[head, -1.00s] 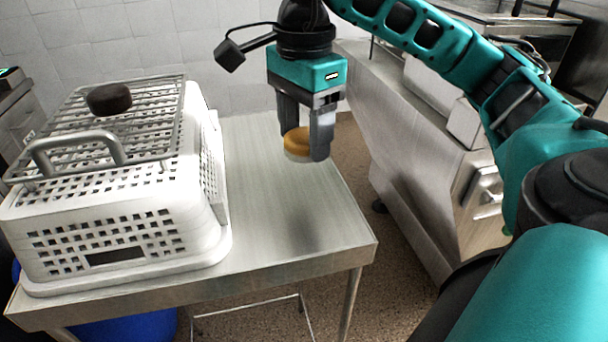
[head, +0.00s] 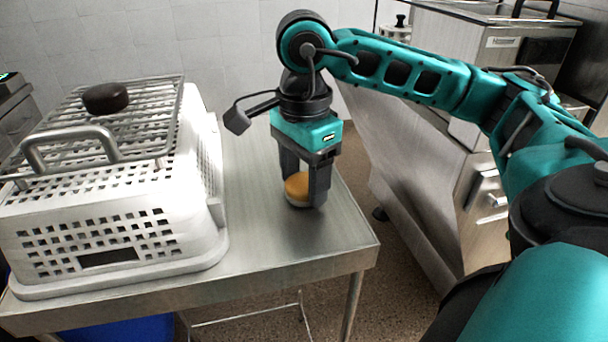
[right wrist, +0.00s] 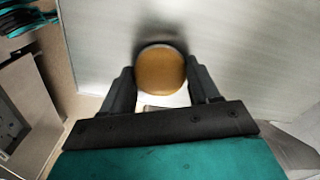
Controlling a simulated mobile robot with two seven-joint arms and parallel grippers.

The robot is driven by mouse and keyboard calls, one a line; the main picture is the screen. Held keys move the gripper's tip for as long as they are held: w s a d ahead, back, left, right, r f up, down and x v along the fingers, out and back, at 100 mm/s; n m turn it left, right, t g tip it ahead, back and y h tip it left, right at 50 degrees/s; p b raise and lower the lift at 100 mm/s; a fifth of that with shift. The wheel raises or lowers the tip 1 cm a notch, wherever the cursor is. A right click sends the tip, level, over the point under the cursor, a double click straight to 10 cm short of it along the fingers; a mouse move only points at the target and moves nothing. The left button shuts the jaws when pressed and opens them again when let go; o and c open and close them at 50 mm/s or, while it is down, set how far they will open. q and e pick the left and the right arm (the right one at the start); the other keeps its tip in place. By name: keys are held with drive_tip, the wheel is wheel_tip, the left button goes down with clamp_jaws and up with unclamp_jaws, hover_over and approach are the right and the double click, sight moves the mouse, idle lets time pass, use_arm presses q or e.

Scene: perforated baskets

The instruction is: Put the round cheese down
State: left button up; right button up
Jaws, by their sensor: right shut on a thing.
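The round cheese (head: 298,188) has an orange-brown top and a pale lower side. It is between the fingers of my right gripper (head: 304,199), low over the right part of the steel table (head: 262,235). The gripper points straight down and is shut on the cheese. In the right wrist view the cheese (right wrist: 161,70) sits between the two fingertips (right wrist: 162,88), with the table behind it. I cannot tell for certain whether its underside touches the table. My left gripper is not in view.
A white perforated basket (head: 120,235) stands on the left of the table. A wire rack with a handle (head: 70,145) and a dark round object (head: 106,97) lie on top. The table between basket and gripper is clear. A steel machine (head: 420,160) stands at the right.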

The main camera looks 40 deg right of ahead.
sight(302, 181)
drive_tip(key=o, duration=1.1)
drive_tip(key=shift+r+p, duration=0.35)
drive_tip(key=shift+p, duration=0.1)
wheel_tip(302, 181, up, 5)
drive_tip(key=shift+w+r+p, duration=0.1)
drive_tip(key=shift+p, duration=0.2)
wheel_tip(302, 181, up, 6)
drive_tip(key=p, duration=0.3)
drive_tip(key=shift+r, duration=0.2)
